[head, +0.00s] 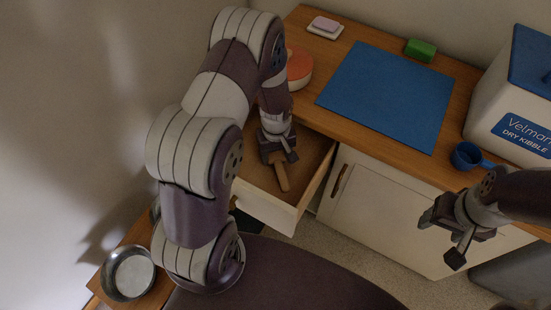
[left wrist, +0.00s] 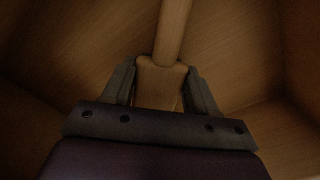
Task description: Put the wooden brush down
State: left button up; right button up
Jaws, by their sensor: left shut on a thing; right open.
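The wooden brush (head: 281,173) is in my left gripper (head: 277,158), which is lowered into the open drawer (head: 265,209). The left wrist view shows the brush (left wrist: 170,45) with its thick end between the two fingers (left wrist: 160,88) and its thin handle pointing away over the drawer's wooden inside (left wrist: 90,55). I cannot tell whether the brush touches the drawer bottom. My right gripper (head: 455,232) is open and empty, in front of the white cabinet at the right.
A blue mat (head: 388,95), a green block (head: 421,49), a pink soap on a dish (head: 325,26), an orange round thing (head: 298,68) and a blue mug (head: 467,156) are on the counter. A kibble box (head: 510,100) stands right. A metal bowl (head: 128,273) is at lower left.

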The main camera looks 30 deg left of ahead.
aim_at(276, 156)
pick_arm(q)
jog(key=shift+s+f, duration=0.15)
jog(key=shift+f, duration=0.4)
pick_arm(e)
jog(key=shift+f, duration=0.3)
